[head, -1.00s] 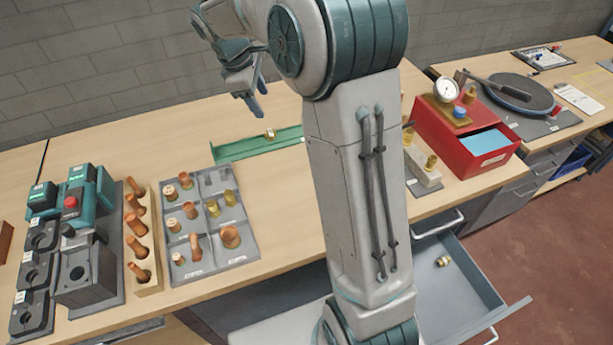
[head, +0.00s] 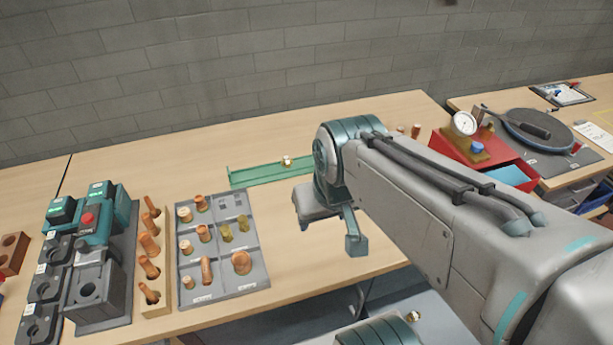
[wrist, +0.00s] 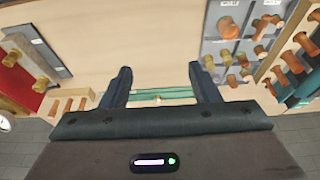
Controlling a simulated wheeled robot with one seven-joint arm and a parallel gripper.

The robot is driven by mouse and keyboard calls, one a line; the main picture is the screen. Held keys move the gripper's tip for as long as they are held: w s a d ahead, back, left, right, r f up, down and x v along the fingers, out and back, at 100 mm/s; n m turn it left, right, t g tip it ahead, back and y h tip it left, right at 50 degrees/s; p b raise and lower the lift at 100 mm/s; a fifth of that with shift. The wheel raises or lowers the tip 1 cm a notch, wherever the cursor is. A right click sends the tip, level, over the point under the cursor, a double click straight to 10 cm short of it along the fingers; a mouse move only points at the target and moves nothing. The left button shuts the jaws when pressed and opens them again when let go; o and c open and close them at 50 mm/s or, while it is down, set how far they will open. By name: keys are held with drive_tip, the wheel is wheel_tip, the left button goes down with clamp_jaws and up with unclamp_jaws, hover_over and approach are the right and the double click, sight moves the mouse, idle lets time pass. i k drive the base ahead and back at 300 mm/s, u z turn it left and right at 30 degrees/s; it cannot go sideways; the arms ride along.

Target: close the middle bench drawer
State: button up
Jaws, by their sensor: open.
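The open bench drawer (head: 428,302) juts out below the bench's front edge in the head view. It is grey-blue, and a small brass fitting (head: 413,316) lies in it. My arm hides most of the drawer, including its front and handle, so I cannot tell how far out it is. My gripper (head: 355,243) hangs above the bench top near its front edge, apart from the drawer. In the wrist view its two fingers (wrist: 160,72) are spread with nothing between them. The drawer does not show in the wrist view.
A grey tray of copper and brass fittings (head: 212,278), a wooden peg block (head: 150,299) and a teal machine (head: 95,235) stand on the left. A green rail (head: 255,175) lies behind my gripper. A red box (head: 450,150) with a gauge (head: 465,123) stands right.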

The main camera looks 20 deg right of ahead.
sight(438, 324)
drive_tip(key=u, duration=0.15)
drive_tip(key=k, duration=1.4)
drive_tip(key=z, duration=1.6)
drive_tip(key=i, duration=0.5)
drive_tip(key=z, duration=0.05)
